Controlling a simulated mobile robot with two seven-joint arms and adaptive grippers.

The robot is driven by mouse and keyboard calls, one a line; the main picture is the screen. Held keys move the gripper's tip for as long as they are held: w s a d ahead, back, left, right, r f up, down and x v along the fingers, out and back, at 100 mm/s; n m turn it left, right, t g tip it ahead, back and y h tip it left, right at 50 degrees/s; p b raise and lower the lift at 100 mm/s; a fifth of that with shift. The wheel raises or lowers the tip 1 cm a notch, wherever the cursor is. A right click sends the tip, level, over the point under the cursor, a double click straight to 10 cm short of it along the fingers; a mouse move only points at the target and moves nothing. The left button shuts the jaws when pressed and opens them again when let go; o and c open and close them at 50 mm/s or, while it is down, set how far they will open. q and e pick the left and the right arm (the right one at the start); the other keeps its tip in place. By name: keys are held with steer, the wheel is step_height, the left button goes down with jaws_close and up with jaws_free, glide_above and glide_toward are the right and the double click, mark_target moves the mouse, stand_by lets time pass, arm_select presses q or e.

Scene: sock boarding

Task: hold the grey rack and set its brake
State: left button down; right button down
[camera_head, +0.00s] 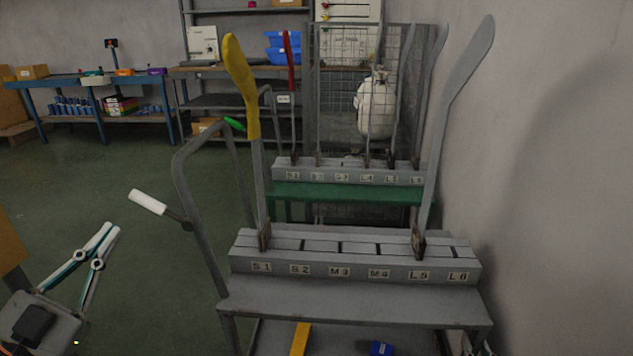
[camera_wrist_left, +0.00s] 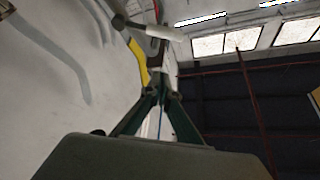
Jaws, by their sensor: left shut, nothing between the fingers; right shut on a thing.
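The grey rack (camera_head: 350,292) stands at centre right, its slots labelled S1 to L6. A yellow foot-shaped board (camera_head: 243,85) stands in S1 and a grey one (camera_head: 462,75) in L5. A lever with a white grip (camera_head: 148,202) sticks out left from the rack's tube handle (camera_head: 205,230); in the left wrist view the white grip (camera_wrist_left: 160,33) is just beyond the fingertips. My left gripper (camera_head: 111,229) is shut and empty, below and left of the lever, apart from it. My right gripper (camera_head: 480,347) barely shows at the rack's front right corner, shut on the rack; its contact is mostly hidden.
A green rack (camera_head: 345,192) with more boards stands close behind. A grey wall (camera_head: 560,190) runs close along the right. A workbench (camera_head: 90,80) and shelves are at the back. The green floor (camera_head: 100,180) at left is clear.

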mark_target(141, 204)
stand_by(0.3)
arm_select(q)
steer(key=w, duration=0.3)
steer(key=w+d+r, duration=0.1)
steer(key=w, duration=0.2)
steer(key=w+d+r, duration=0.1)
steer(key=w, duration=0.2)
steer(key=shift+r, duration=0.1)
steer(key=shift+w+a+f, duration=0.2)
steer(key=shift+a+f, duration=0.15)
steer(key=shift+f, duration=0.25)
steer(key=shift+f, duration=0.1)
